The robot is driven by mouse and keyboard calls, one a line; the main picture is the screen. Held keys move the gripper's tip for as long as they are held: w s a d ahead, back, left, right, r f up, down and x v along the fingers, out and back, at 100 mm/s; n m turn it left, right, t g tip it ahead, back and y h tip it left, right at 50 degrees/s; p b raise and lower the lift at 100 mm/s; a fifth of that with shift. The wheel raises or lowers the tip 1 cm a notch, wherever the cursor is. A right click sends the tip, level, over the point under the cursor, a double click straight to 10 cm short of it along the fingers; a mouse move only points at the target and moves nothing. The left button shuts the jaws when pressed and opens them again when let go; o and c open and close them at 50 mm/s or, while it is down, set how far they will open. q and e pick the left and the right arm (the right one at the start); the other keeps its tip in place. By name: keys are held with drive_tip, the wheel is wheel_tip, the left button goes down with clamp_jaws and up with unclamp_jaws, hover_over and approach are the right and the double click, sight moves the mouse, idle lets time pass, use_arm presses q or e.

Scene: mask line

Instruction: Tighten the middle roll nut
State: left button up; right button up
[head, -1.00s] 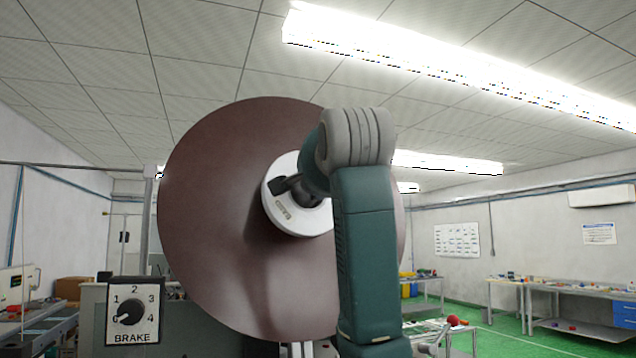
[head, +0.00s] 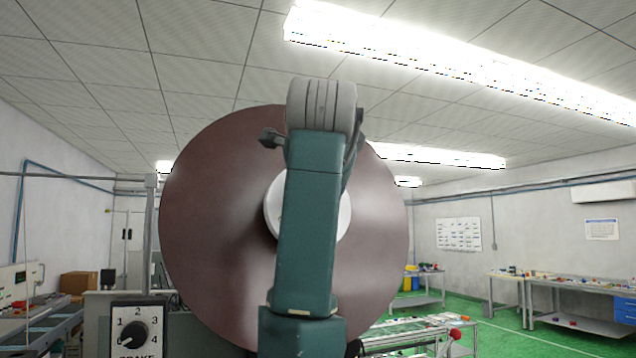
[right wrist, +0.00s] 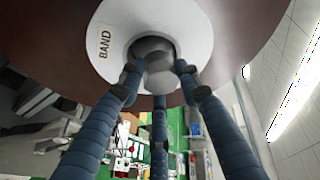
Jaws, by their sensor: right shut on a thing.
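The roll (head: 215,240) is a large brown disc facing me in the head view, with a white hub (head: 341,215) at its centre. In the right wrist view the hub (right wrist: 195,30) carries a BAND label. A grey rounded piece, which I take as the roll nut (right wrist: 155,55), sits in the hub's central opening. My right gripper (right wrist: 158,82) has its blue fingers closed around this piece. In the head view my right arm covers the hub's middle and hides the fingertips. My left gripper is in no view.
A BRAKE dial (head: 136,334) stands at the lower left. A grey post (head: 151,240) rises left of the roll. Workbenches with small parts (head: 585,300) stand at the right, on a green floor with open room between.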

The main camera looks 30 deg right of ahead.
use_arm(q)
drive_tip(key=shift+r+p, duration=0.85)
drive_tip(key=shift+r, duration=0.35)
use_arm(e)
drive_tip(key=shift+d+r+m+g+y, duration=0.1)
drive_tip(key=shift+m+g+y, duration=0.35)
drive_tip(key=shift+m, duration=1.35)
drive_tip(key=shift+d+r+m+g+y, duration=0.15)
drive_tip(key=shift+m+y, duration=0.6)
drive_tip(key=shift+m, duration=1.05)
drive_tip(key=shift+a+r+m+g+y, duration=0.1)
drive_tip(key=shift+m+g+y, duration=0.35)
drive_tip(key=shift+m, duration=1.35)
drive_tip(key=shift+f+t+y, duration=0.1)
drive_tip(key=shift+t+y, duration=0.15)
drive_tip(key=o, duration=0.9)
drive_tip(key=shift+o, duration=1)
drive_tip(key=shift+d, duration=0.15)
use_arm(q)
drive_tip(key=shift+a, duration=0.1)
